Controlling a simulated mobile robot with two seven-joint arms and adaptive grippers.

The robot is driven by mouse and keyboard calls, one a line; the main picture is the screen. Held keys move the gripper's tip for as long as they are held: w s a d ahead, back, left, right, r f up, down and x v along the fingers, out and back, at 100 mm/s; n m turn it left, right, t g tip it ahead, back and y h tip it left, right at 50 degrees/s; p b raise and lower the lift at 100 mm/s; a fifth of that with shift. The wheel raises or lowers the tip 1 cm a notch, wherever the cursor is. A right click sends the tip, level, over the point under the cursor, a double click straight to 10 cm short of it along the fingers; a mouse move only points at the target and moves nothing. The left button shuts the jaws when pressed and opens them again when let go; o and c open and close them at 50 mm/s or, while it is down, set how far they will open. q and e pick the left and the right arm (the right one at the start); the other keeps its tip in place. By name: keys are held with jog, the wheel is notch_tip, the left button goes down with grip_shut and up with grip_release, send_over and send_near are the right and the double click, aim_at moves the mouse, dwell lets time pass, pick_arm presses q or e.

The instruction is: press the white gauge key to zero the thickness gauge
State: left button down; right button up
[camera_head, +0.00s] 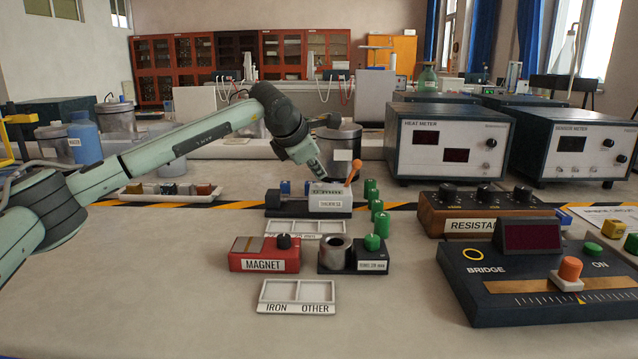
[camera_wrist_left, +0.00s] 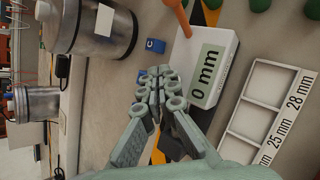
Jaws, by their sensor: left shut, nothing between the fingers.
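The thickness gauge (camera_head: 330,199) is a small white box with a dark base part on its left and an orange lever on its right. It stands in the middle of the bench. In the left wrist view its white housing (camera_wrist_left: 210,45) carries a label reading "0 mm". My left gripper (camera_head: 322,177) points down at the top of the gauge. Its fingers (camera_wrist_left: 160,82) are closed together and empty, beside the white housing in the wrist view. I cannot pick out the white key; the fingers may hide it. I cannot tell whether they touch the gauge.
Green cylinders (camera_head: 376,206) stand just right of the gauge. A white tray (camera_head: 292,227) lies in front of it, with a red magnet block (camera_head: 264,253) nearer. A metal canister (camera_head: 344,145) stands behind. The bridge unit (camera_head: 487,285) fills the right front. The left front bench is clear.

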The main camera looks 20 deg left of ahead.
aim_at(317, 187)
pick_arm(q)
jog(key=shift+r, duration=0.1)
jog(key=shift+r+p, duration=1.35)
jog(key=shift+r, duration=1.2)
jog(key=shift+f, duration=0.1)
